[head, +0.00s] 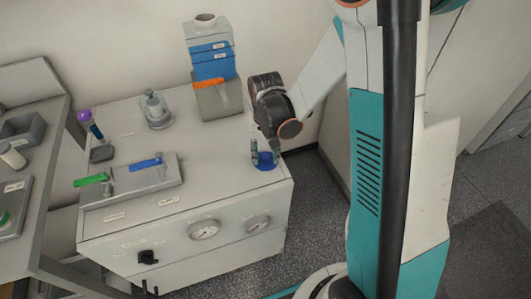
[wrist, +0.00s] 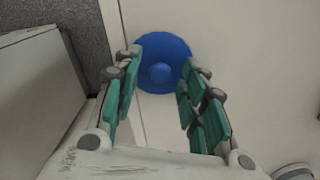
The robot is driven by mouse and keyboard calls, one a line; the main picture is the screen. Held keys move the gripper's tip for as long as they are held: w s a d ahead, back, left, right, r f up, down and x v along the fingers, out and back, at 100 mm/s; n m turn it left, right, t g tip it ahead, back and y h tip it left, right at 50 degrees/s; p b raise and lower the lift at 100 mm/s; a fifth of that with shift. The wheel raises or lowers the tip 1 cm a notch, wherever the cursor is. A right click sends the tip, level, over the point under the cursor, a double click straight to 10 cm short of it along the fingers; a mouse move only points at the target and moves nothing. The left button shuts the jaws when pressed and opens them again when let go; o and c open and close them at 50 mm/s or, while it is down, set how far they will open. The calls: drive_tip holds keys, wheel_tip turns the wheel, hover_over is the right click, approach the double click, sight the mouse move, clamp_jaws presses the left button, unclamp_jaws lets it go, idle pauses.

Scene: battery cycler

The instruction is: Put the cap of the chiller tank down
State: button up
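The cap is a round blue disc with a small knob in its middle (wrist: 160,73). In the head view the blue cap (head: 267,162) sits at the right front corner of the white cabinet top (head: 225,185), seemingly flat on it. My gripper (head: 265,148) points down over the cap. In the wrist view my gripper (wrist: 163,68) is open, its teal fingers on either side of the knob, with gaps between. The fingertips overlap the disc's edges in the picture; I cannot tell whether they touch it. Which vessel is the chiller tank is not clear.
The cabinet's right edge drops to the floor (head: 310,210).

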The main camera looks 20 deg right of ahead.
wheel_tip(320, 180, up, 11)
drive_tip(key=p, duration=0.4)
wheel_tip(320, 180, up, 10)
drive_tip(key=n+t, duration=0.1)
drive_tip(key=t, duration=0.2)
hover_over(266, 156)
drive_tip(key=s, duration=0.5)
drive_tip(key=s+r+n+t, duration=0.2)
drive_tip(key=s+r+t, duration=0.2)
drive_tip(key=s, duration=0.5)
drive_tip(key=shift+s+r+n, duration=0.3)
drive_tip(key=shift+s+r, duration=0.05)
drive_tip(key=shift+r, duration=0.4)
